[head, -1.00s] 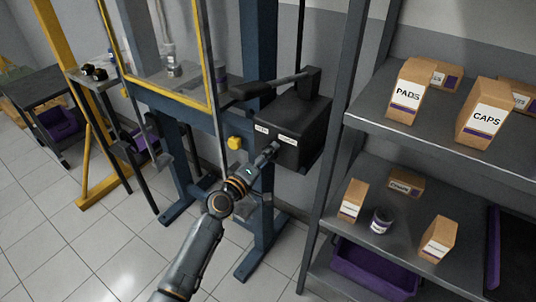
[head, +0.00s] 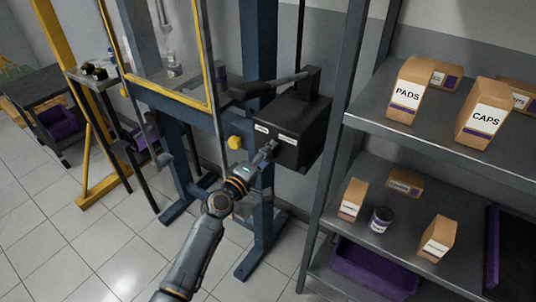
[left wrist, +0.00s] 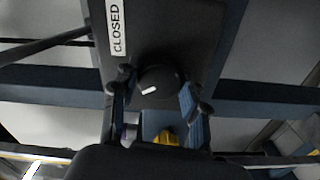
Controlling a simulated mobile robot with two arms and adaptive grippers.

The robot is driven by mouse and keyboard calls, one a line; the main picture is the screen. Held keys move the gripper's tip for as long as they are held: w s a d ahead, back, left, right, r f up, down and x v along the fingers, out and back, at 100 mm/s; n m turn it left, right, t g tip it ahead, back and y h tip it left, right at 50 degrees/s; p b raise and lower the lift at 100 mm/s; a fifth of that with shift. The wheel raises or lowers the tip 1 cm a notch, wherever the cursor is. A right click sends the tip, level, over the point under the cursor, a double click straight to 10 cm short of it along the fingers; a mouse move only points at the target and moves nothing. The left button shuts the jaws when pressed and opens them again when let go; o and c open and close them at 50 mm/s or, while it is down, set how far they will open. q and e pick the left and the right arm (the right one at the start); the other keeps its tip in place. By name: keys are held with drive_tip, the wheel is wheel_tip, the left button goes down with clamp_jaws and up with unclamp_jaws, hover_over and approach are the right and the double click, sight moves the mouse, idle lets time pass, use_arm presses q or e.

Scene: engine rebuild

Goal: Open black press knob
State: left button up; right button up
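The black press knob (left wrist: 160,80) is round with a short white mark on its lower left part, in the left wrist view. It sits on the front of a black box (head: 308,118) on the blue press frame. A white label reading CLOSED (left wrist: 117,27) is up and left of the knob. My left gripper (left wrist: 158,92) has its fingers apart, one on each side of the knob; contact is not clear. In the head view, my left gripper (head: 267,150) is at the box front and hides the knob. My right gripper is not in view.
The press has a yellow-edged guard (head: 212,80), a black lever (head: 272,86) and a yellow part (head: 234,142). A shelf rack (head: 400,150) with cartons stands close on the right. A side table (head: 100,76) stands left. The floor at lower left is clear.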

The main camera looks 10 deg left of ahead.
use_arm(q)
drive_tip(key=shift+o, duration=1.4)
drive_tip(key=v, duration=1.2)
